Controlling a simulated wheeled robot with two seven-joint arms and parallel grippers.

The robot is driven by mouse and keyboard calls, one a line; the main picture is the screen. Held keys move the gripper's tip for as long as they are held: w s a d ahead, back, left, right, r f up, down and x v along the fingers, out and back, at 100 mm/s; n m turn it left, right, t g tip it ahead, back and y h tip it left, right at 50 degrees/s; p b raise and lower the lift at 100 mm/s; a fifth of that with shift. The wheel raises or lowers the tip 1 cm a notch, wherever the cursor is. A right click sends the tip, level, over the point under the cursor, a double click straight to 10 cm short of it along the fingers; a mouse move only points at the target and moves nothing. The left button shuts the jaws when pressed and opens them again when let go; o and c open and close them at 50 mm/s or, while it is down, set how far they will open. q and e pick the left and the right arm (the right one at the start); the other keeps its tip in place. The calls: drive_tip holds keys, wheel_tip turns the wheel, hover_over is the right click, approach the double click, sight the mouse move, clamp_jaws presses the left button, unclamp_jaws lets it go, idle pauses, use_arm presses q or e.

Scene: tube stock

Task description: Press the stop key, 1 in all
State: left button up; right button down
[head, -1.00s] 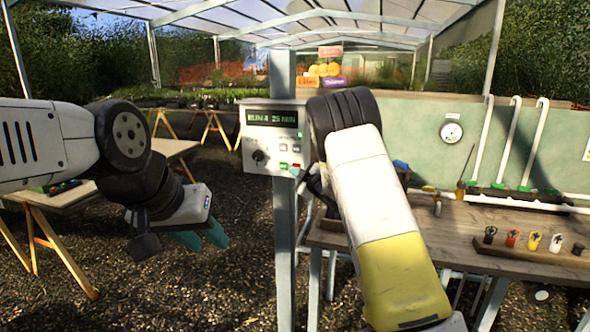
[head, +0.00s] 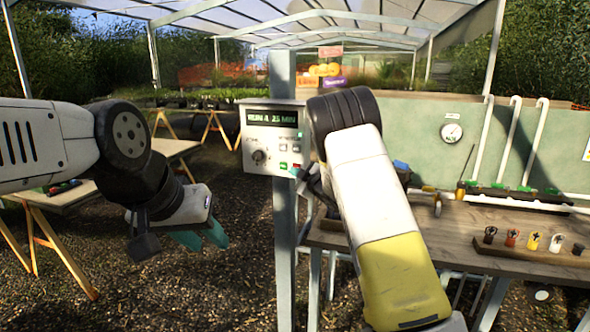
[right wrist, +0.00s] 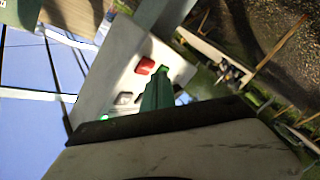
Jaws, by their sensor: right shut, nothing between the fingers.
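A pale control box (head: 252,133) is fixed to a grey post, with a lit display (head: 271,117) reading about "RUN 4 25 MIN". A red key (right wrist: 145,65) and a green key (right wrist: 161,71) sit side by side low on its face. Their lettering is too small to read, so which one is the stop key cannot be told from a label. My right gripper (right wrist: 156,92) is shut and empty, its green fingertips close to these keys; contact cannot be told. My left gripper (head: 203,238) is open and empty, hanging low left of the post.
The box also carries a dark knob (head: 259,157) and grey keys (right wrist: 124,98). A wooden bench (head: 450,232) at right bears a rack of small coloured items. Another table (head: 170,148) stands at left. The gravel between is clear.

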drive_tip(key=shift+w, duration=0.1)
idle(0.7)
drive_tip(key=shift+w+d, duration=0.1)
drive_tip(key=shift+w, duration=0.2)
drive_tip(key=shift+w+d, duration=0.1)
drive_tip(key=shift+w, duration=0.25)
idle(0.6)
drive_tip(key=shift+s, duration=0.15)
drive_tip(key=shift+s+a, duration=0.2)
drive_tip(key=shift+s, duration=0.4)
drive_tip(key=shift+s+a, duration=0.25)
drive_tip(key=shift+s, duration=0.55)
drive_tip(key=shift+s+a, duration=0.25)
drive_tip(key=shift+s, duration=0.55)
drive_tip(key=shift+s+a, duration=0.25)
drive_tip(key=shift+s, duration=0.55)
